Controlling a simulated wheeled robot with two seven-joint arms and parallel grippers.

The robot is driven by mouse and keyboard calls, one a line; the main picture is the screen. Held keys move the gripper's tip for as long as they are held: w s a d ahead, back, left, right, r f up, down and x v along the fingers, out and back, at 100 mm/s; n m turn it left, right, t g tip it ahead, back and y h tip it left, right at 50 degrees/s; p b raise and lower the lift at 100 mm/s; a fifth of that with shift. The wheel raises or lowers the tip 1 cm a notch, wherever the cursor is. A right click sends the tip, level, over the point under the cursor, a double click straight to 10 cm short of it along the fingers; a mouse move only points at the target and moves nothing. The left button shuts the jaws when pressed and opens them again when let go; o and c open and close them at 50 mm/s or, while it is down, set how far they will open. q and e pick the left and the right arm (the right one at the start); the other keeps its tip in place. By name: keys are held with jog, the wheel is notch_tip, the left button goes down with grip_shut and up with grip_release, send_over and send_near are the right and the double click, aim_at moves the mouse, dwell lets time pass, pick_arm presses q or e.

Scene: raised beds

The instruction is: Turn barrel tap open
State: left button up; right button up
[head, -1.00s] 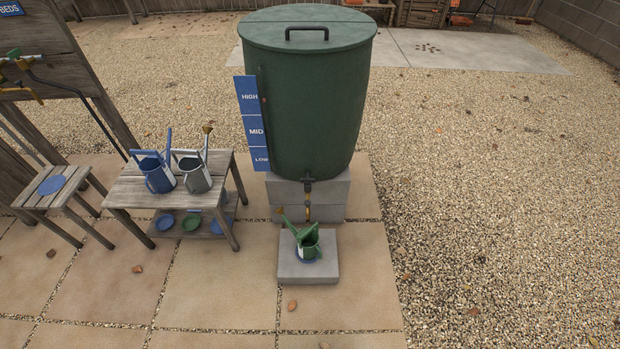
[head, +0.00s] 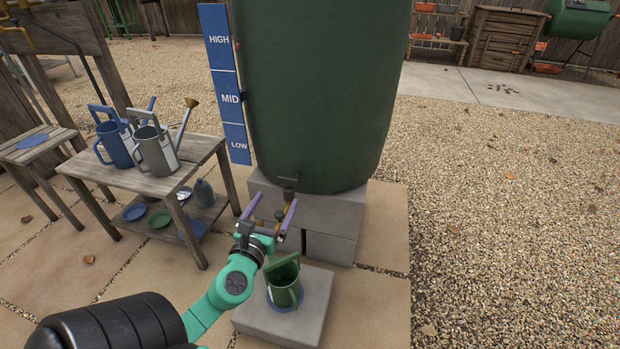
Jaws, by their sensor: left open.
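The green rain barrel (head: 320,90) stands on grey blocks (head: 335,214) in the middle of the head view. Its tap (head: 288,187) sticks out low on the front, with a brass-coloured spout part just below. My left gripper (head: 270,208) is open, its two purple fingers pointing up toward the tap, one on each side of it in the picture. I cannot tell whether they touch it. A green watering can (head: 285,284) stands on a low grey slab (head: 262,322) under the tap, just right of my left wrist. My right gripper is not in view.
A wooden bench (head: 120,180) at left holds a blue watering can (head: 114,143) and a grey one (head: 156,152), with dishes on its lower shelf. A blue HIGH/MID/LOW gauge (head: 225,72) is beside the barrel. The gravel (head: 510,200) at right is clear.

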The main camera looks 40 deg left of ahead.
aim_at(288, 183)
pick_arm(q)
jog(key=p+x, duration=0.1)
jog(key=x, duration=1.2)
jog(key=shift+a, duration=0.1)
jog(key=c, duration=1.3)
